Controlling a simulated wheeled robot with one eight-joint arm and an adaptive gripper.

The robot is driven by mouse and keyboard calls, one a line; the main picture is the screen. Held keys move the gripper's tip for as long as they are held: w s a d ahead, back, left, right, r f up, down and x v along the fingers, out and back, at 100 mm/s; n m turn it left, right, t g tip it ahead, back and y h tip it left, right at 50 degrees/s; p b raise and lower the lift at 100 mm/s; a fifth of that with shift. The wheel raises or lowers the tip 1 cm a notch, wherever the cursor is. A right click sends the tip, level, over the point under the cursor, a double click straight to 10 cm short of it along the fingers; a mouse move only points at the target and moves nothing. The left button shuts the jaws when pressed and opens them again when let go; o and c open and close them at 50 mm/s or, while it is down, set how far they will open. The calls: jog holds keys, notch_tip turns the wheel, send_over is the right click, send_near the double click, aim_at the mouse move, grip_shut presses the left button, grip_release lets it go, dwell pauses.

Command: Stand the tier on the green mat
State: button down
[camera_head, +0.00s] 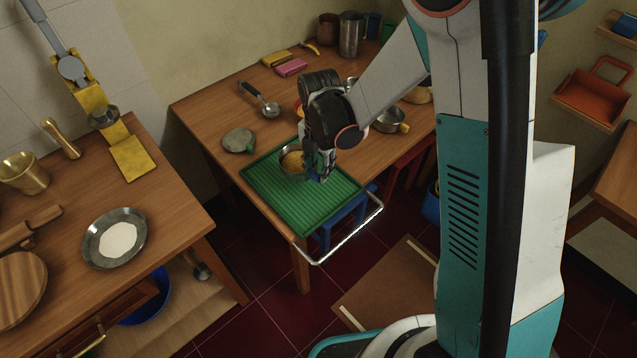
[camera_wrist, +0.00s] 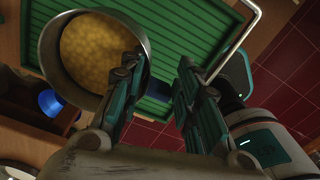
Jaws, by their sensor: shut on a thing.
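The tier is a round metal bowl with yellow food in it. In the head view the tier (camera_head: 287,169) is over the left back part of the ribbed green mat (camera_head: 312,212). My gripper (camera_head: 322,174) is at its right side, shut on it. In the wrist view the tier (camera_wrist: 143,30) fills the upper left, roughly level, with the green mat (camera_wrist: 190,35) behind it. My gripper's fingers (camera_wrist: 160,72) are at its near right edge; the exact grip point is hard to see. I cannot tell whether its base touches the mat.
A flat grey round thing (camera_head: 238,140) and a ladle (camera_head: 265,106) lie behind the mat. A small metal pan (camera_head: 391,121) stands to the right, partly beside my arm. A metal rail (camera_head: 345,240) runs along the table's front corner. The mat's front part is bare.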

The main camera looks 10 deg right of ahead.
jog(key=shift+f+b, duration=0.8)
jog(key=shift+f, duration=2)
jog(key=shift+f, duration=0.2)
jog(key=c, duration=1.2)
grip_release()
jog(key=shift+r, duration=0.15)
